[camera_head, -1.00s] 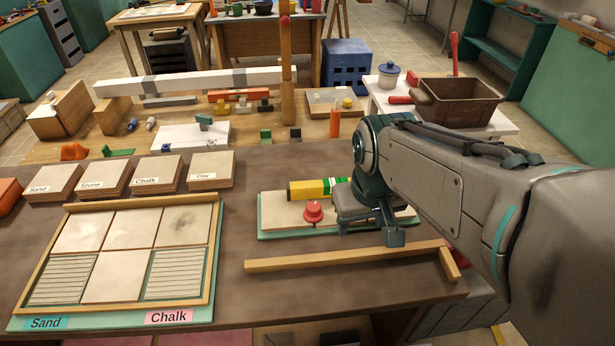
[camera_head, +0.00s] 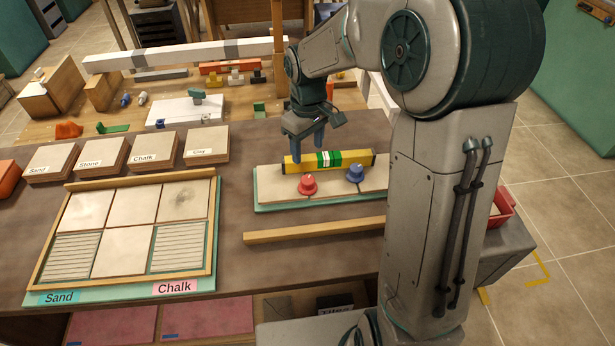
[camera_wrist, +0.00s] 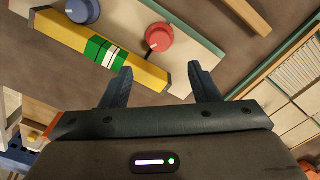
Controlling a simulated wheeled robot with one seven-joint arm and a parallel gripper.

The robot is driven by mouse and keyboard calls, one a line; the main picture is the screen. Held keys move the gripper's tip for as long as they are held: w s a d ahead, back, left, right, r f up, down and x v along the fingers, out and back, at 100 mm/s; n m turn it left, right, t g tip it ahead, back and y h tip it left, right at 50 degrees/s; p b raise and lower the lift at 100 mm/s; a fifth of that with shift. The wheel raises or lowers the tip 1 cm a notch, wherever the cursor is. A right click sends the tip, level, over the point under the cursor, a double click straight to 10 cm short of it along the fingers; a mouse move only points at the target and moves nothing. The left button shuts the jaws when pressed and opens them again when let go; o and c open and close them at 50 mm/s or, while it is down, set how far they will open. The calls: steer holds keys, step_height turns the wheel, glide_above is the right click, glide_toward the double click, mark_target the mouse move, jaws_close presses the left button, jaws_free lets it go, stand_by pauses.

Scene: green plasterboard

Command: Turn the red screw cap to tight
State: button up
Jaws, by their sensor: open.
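The red screw cap (camera_head: 308,185) sits on the pale board (camera_head: 276,196) with a teal edge, in front of a yellow bar (camera_head: 355,160) with a green and white band. A blue cap (camera_head: 355,174) is on the same board to its right. My gripper (camera_head: 308,155) is open and points down above and behind the red cap, near the yellow bar. In the wrist view the red cap (camera_wrist: 159,39) lies ahead of the fingertips (camera_wrist: 160,72), apart from them. The blue cap also shows there (camera_wrist: 83,10).
A wooden strip (camera_head: 315,230) lies in front of the board. A framed tile tray (camera_head: 125,233) is to the left, with labelled blocks (camera_head: 154,149) behind it. Bare tabletop (camera_head: 230,215) separates the tray and the board.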

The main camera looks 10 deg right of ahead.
mark_target(308, 179)
step_height(308, 179, down, 12)
steer(key=shift+f+p, duration=0.1)
steer(key=shift+p, duration=0.45)
steer(key=c, duration=1)
